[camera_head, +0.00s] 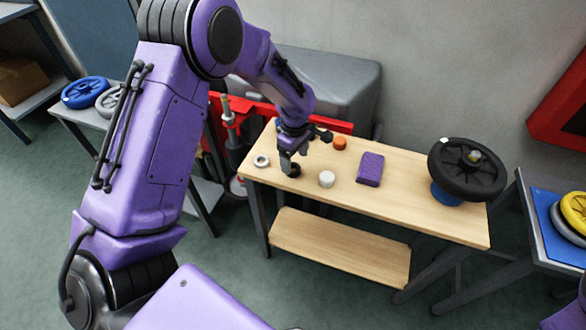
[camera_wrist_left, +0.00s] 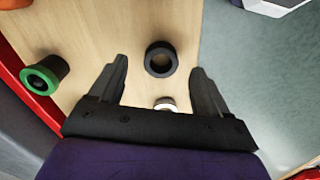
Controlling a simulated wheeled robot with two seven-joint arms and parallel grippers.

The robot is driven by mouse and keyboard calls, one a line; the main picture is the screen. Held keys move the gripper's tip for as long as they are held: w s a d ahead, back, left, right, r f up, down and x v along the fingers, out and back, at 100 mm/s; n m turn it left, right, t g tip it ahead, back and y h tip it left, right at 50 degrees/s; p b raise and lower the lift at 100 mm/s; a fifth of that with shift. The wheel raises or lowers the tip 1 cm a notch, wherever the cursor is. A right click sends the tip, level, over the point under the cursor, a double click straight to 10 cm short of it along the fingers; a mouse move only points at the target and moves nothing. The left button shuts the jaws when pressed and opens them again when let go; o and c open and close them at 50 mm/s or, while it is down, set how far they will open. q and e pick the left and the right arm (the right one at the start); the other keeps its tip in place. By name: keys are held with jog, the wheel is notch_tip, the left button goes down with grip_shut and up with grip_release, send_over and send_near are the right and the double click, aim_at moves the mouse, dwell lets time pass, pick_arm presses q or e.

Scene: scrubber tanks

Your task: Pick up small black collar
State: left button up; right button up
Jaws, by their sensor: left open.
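The small black collar (camera_head: 294,171) stands near the left end of the wooden bench, directly under my left gripper (camera_head: 293,153). In the left wrist view the collar (camera_wrist_left: 160,72) is a dark ring with an open hole. It lies between the two spread fingertips of my left gripper (camera_wrist_left: 158,64), with space on both sides. The gripper is open and empty. In the head view the fingers partly overlap the collar, so the exact height gap cannot be told. My right gripper is not in view.
On the bench (camera_head: 420,205) are a pale ring (camera_head: 261,155), a white cylinder (camera_head: 326,179), an orange cap (camera_head: 339,143), a purple block (camera_head: 370,169) and a large black wheel (camera_head: 440,170). A green-rimmed dark piece (camera_wrist_left: 57,66) and a partly hidden white piece (camera_wrist_left: 166,103) show in the wrist view.

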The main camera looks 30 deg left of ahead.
aim_at(294, 165)
pick_arm(q)
notch_tip(294, 165, down, 4)
jog(key=shift+s+a, duration=0.1)
jog(key=shift+a, duration=0.05)
jog(key=shift+r, duration=0.1)
jog(key=c, duration=1.3)
jog(key=shift+o, duration=0.2)
